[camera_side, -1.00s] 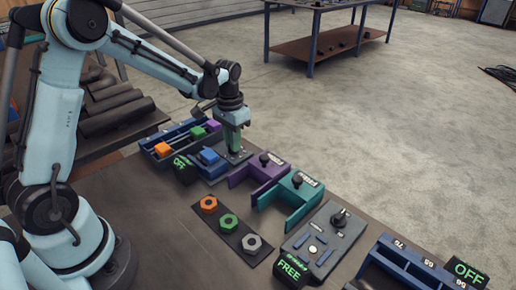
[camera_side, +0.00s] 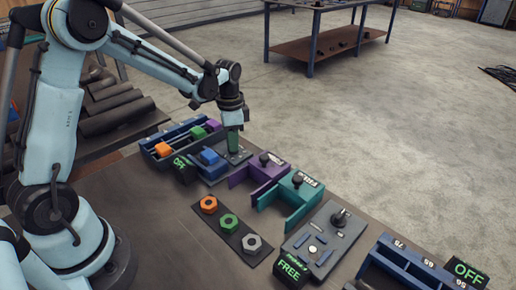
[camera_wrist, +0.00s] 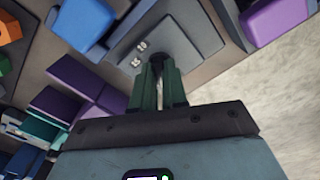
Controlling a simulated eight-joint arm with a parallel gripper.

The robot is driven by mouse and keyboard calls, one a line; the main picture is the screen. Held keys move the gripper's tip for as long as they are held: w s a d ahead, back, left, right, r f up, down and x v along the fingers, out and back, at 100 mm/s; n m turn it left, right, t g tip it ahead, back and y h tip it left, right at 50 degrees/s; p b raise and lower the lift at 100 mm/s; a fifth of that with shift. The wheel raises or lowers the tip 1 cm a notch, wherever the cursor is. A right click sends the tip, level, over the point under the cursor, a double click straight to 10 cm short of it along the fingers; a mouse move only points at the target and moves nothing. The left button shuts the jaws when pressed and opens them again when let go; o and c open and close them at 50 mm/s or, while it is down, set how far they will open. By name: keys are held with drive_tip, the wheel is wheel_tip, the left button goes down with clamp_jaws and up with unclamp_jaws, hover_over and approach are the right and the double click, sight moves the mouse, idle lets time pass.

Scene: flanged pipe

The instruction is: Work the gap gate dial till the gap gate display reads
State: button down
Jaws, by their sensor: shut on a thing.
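My gripper (camera_side: 234,150) points down over the grey plate beside the blue block (camera_side: 209,156). In the wrist view, its green fingers (camera_wrist: 158,72) are shut on a dark round dial (camera_wrist: 158,54) on the grey plate (camera_wrist: 198,35). The fingers hide most of the dial. Small white marks lie on the plate beside it. The blue block also shows in the wrist view (camera_wrist: 83,22). A black display (camera_side: 183,168) with green text, which looks like OFF, stands in front of the blue fixture. I cannot tell for certain which display belongs to this dial.
Purple (camera_side: 262,172) and teal (camera_side: 292,195) gate-like fixtures with knobs stand to the right. Orange, green and grey nuts lie on a dark strip (camera_side: 230,229). A display reading FREE (camera_side: 291,269) and another reading OFF (camera_side: 467,272) stand at the front right.

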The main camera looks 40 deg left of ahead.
drive_tip(key=shift+m, duration=1.2)
drive_tip(key=c, duration=1.2)
unclamp_jaws()
drive_tip(key=shift+o, duration=0.2)
wheel_tip(320, 180, up, 12)
